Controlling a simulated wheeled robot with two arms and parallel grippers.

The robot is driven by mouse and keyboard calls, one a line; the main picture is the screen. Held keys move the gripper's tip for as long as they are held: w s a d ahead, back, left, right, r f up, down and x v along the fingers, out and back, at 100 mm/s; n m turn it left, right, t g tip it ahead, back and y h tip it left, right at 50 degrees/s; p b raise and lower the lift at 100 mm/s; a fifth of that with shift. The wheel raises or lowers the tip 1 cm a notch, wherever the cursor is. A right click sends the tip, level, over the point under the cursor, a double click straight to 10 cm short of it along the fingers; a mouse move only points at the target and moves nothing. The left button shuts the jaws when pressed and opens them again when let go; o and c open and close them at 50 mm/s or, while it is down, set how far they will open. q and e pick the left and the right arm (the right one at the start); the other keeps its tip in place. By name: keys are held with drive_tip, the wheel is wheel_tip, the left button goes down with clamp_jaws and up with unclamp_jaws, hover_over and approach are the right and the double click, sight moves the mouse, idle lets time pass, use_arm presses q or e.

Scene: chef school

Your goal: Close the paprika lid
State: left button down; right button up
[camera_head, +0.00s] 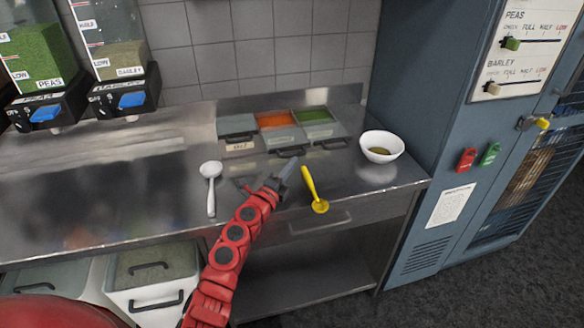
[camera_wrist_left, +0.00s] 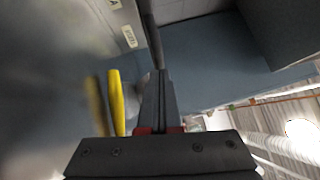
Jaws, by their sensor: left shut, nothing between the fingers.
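A spice container set into the back of the steel counter shows in the head view. Its middle compartment is open and holds orange-red powder, which looks like the paprika (camera_head: 276,119). A grey lid with a dark handle, seemingly the paprika lid (camera_head: 285,138), lies open toward the front of that compartment. My left gripper (camera_head: 287,170) is shut and empty above the counter, just in front of that lid. It seems apart from the lid. My right gripper is not in view.
The right compartment (camera_head: 311,112) with green contents is also open; the left one (camera_head: 236,125) is covered. A white ladle (camera_head: 211,188) and a yellow spoon (camera_head: 311,186) lie on either side of my gripper. A white bowl (camera_head: 381,147) stands at right. The counter's left is clear.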

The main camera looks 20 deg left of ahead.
sight(282, 140)
use_arm(q)
drive_tip(key=w+a+b, duration=0.2)
drive_tip(key=w+b, duration=0.1)
drive_tip(key=w+a+b, duration=0.2)
drive_tip(key=w, duration=0.1)
drive_tip(key=w+a+b, duration=0.2)
drive_tip(key=w+b, duration=0.1)
drive_tip(key=shift+a+f+b, duration=0.15)
drive_tip(key=shift+f+b, duration=0.1)
drive_tip(key=shift+b, duration=0.1)
drive_tip(key=shift+w+a+r+b, duration=0.1)
drive_tip(key=shift+w+a+b, duration=0.25)
drive_tip(key=shift+w+b, duration=0.25)
drive_tip(key=shift+r, duration=0.45)
